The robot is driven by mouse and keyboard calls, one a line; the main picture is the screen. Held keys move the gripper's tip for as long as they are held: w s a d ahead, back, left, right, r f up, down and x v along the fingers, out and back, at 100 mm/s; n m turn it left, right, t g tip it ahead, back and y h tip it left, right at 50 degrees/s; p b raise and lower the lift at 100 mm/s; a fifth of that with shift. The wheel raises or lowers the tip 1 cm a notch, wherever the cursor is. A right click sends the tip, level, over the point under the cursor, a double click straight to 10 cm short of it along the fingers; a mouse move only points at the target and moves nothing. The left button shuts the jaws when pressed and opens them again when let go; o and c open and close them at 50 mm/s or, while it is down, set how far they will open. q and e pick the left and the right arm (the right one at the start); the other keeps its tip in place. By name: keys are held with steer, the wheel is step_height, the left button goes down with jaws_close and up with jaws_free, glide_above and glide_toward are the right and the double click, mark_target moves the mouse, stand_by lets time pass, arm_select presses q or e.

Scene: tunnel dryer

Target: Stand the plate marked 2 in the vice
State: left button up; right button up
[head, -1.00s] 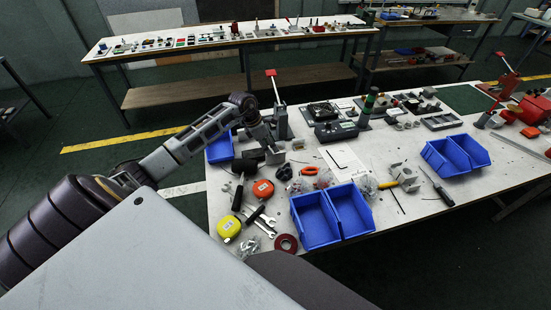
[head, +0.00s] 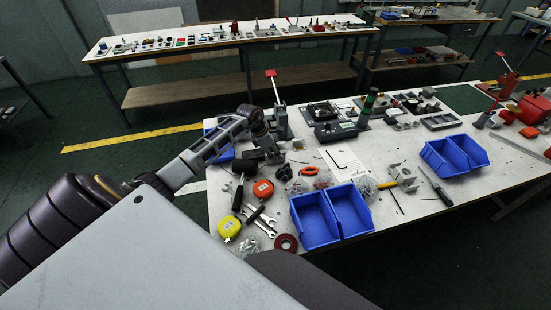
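My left gripper (head: 272,156) points down over the left part of the workbench (head: 330,158), just in front of a grey hand press with a red-tipped lever (head: 281,118). It is small and dark here, and I cannot tell whether its fingers are open or hold anything. I cannot make out a plate with the number 2 on it. I cannot surely pick out the vice; a red machine (head: 532,108) stands at the right end of the bench, and a grey bracket-like part (head: 404,175) lies right of the middle. My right gripper is not in view.
Blue bins (head: 318,222) stand at the bench's front edge, and another blue pair (head: 440,158) stands further right. A yellow tape measure (head: 229,228), an orange one (head: 263,189), spanners and a screwdriver (head: 436,187) lie around. A stack light (head: 368,108) stands at the back.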

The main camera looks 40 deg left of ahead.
mark_target(274, 153)
arm_select(q)
steer(key=shift+c, duration=0.3)
jaws_close()
stand_by(0.3)
steer(key=shift+r, duration=0.15)
step_height(274, 153, up, 8)
steer(key=shift+r+b, duration=0.25)
steer(key=shift+b, duration=0.2)
steer(key=shift+r, duration=0.65)
